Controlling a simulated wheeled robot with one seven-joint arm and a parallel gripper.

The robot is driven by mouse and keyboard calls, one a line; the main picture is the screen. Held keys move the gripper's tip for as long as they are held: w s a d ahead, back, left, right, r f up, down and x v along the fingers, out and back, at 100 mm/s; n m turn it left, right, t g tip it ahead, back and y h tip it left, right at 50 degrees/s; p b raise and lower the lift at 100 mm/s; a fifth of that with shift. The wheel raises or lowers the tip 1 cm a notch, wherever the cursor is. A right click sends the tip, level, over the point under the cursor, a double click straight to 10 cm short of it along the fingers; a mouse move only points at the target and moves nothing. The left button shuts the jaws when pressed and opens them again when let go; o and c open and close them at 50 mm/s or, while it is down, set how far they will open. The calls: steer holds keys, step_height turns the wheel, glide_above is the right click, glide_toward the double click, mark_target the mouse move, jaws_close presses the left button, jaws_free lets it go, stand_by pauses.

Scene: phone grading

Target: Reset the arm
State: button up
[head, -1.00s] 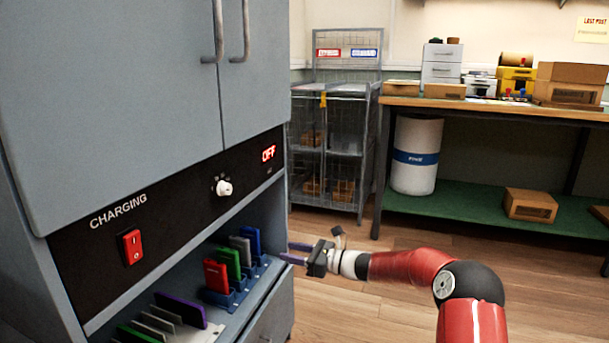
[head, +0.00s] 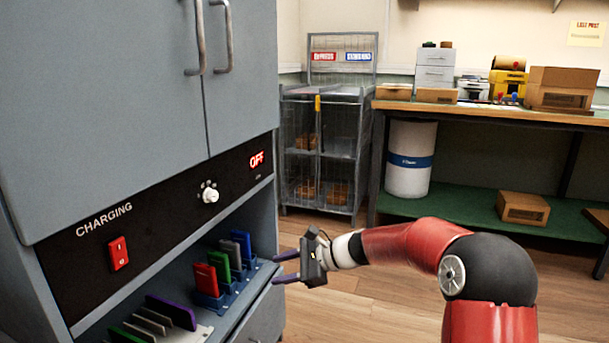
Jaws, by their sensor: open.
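My red arm (head: 400,243) reaches in from the lower right with its elbow bent. My gripper (head: 277,267) is at its end, pointing left toward the charging bay. Its two purple fingers are apart, with nothing between them. The fingertips are close to the right edge of the bay's shelf; I cannot tell whether they touch it.
A grey charging cabinet (head: 110,110) fills the left, its display reading OFF. Phones stand in a blue rack (head: 228,297) and a nearer pale rack (head: 190,333). A wire cage (head: 330,140) and a workbench (head: 470,106) stand behind. Wooden floor is open between.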

steer(key=s+d+r+n+t+h+p, duration=0.1)
steer(key=s+d+r+n+h+p, duration=0.1)
steer(key=s, duration=0.9)
steer(key=s+d+r+n+t+h+p, duration=0.1)
steer(key=s+d+r+n+h, duration=0.4)
steer(key=s+d, duration=0.6)
steer(key=s+d+r+n+t+h+p, duration=0.1)
steer(key=s+d+n+h, duration=0.5)
steer(key=s, duration=0.6)
step_height(320, 180, up, 2)
steer(key=shift+s+d+r+n+p, duration=0.15)
steer(key=shift+s+d+n+p, duration=0.05)
steer(key=shift+d+n+p, duration=0.65)
steer(key=shift+a, duration=0.1)
